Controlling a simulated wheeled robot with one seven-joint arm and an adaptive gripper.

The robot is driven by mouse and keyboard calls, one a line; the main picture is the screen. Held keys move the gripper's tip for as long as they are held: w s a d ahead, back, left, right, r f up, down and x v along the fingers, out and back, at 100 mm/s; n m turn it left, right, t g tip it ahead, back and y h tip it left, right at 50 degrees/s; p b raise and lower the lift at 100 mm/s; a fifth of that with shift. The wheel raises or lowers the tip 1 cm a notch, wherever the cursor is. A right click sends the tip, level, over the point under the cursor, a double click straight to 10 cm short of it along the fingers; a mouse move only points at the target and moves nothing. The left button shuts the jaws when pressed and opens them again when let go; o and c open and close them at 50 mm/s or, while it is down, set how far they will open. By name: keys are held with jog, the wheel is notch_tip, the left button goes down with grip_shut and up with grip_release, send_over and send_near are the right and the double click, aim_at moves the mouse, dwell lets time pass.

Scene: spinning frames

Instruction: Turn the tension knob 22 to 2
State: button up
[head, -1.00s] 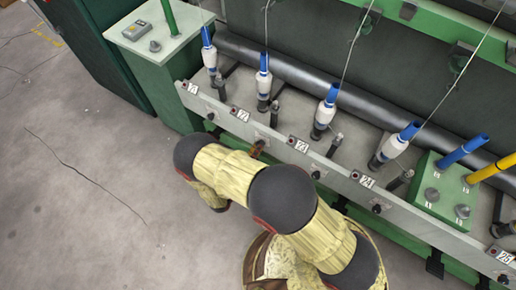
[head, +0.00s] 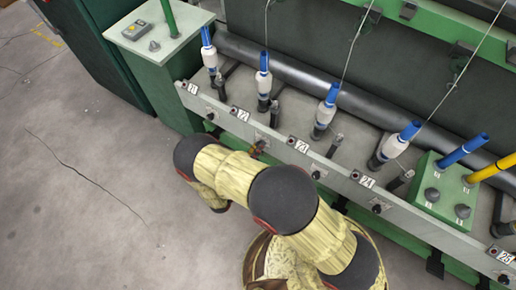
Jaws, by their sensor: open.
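The grey front rail (head: 335,179) of the spinning frame carries number plates, and plate 22 (head: 240,115) is in the head view left of the middle. My gripper (head: 258,148) is at the rail's front face, just right of and below plate 22, where the knob of that position sits. Only a small brownish part of the gripper shows past my arm. Its fingers are open. Knob 22 and its dial are mostly hidden at the gripper, so the setting cannot be read. I cannot tell whether the fingers touch the knob.
Similar dark knobs show on the rail below plate 21 (head: 192,88), plate 23 (head: 301,147) and plate 24 (head: 366,181). Several blue-topped spindles (head: 263,80) stand behind the rail. A green box (head: 445,190) with knobs is at the right. The floor (head: 80,200) at the left is clear.

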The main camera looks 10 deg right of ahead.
jog(key=shift+a, duration=0.1)
jog(key=v, duration=1.2)
dwell(0.4)
